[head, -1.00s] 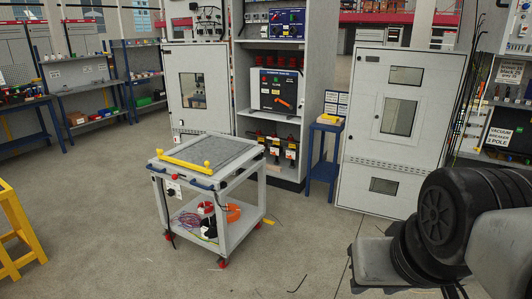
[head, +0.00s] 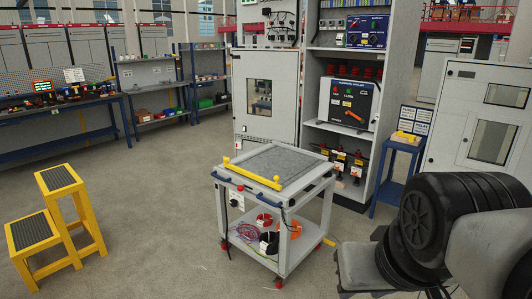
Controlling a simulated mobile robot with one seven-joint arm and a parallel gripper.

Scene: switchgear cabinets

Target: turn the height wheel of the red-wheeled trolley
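The trolley (head: 325,197) stands in the middle of the head view, a grey frame with red castors, a grey top and a yellow bar (head: 252,174) along its front edge. A small red knob (head: 239,187) sits under the top at the front. A dark round part (head: 234,203) on a pale plate is just below it. I cannot tell for sure which of them is the height wheel. A link of my arm fills the lower right, apart from the trolley in the picture. My gripper is not in view.
A yellow step stool (head: 61,180) stands at the left. An open switchgear cabinet (head: 312,140) and a small blue stand (head: 385,190) are behind the trolley. Cables and small items lie on its lower shelf (head: 285,262). The floor (head: 160,210) between stool and trolley is clear.

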